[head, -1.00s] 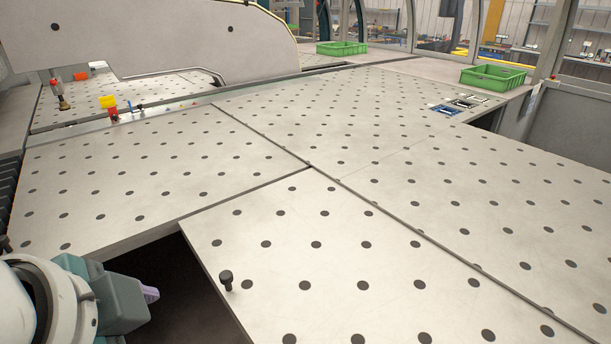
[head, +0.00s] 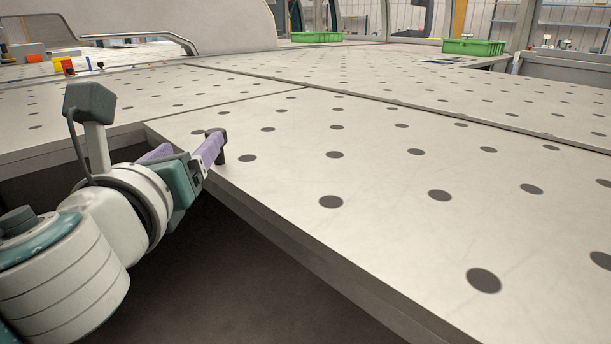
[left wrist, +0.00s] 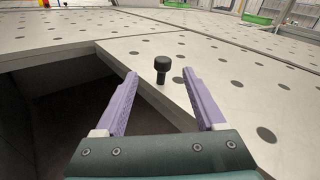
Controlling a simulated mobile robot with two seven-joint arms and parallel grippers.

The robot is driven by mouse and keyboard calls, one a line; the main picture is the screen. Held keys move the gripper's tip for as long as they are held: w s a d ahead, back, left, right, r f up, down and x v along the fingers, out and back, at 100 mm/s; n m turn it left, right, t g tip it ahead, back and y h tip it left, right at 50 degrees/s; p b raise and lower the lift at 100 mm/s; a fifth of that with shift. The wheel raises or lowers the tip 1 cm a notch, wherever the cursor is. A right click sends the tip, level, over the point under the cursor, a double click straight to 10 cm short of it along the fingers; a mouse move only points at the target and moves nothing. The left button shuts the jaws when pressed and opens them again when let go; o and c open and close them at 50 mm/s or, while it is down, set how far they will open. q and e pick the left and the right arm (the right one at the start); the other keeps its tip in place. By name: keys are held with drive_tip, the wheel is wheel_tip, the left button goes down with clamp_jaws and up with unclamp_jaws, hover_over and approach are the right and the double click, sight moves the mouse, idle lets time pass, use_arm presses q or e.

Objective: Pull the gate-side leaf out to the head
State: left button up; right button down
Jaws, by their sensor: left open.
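The near leaf (head: 390,225) is a pale flat panel with dark round spots. A black knob (head: 221,150) stands upright near its left edge; in the left wrist view the knob (left wrist: 162,69) shows between and slightly beyond the two fingertips. My left gripper (head: 186,151) is open, with lilac fingers reaching over the leaf's edge. In the head view one finger partly covers the knob. I cannot tell whether a finger touches it. The left gripper (left wrist: 160,80) holds nothing. My right gripper is not in view.
A dark open gap (head: 230,270) lies left of and below the leaf's edge. Another spotted table panel (head: 130,103) adjoins it behind. Green bins (head: 473,47) stand at the far side. The leaf's top is otherwise clear.

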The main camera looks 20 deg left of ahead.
use_arm(q)
drive_tip(key=w+a+m+b, duration=0.1)
drive_tip(key=w, duration=0.2)
drive_tip(key=w+a+f+m+b, duration=0.1)
drive_tip(key=w, duration=0.3)
drive_tip(key=w+a+f+t+b, duration=0.1)
drive_tip(key=w+a, duration=0.1)
drive_tip(key=w, duration=0.1)
drive_tip(key=shift+w+f+m, duration=0.15)
drive_tip(key=shift+f+m, duration=0.05)
drive_tip(key=shift+m, duration=0.2)
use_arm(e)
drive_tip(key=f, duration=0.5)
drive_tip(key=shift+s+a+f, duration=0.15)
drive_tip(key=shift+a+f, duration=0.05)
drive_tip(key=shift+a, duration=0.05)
use_arm(q)
drive_tip(key=shift+c, duration=0.4)
clamp_jaws()
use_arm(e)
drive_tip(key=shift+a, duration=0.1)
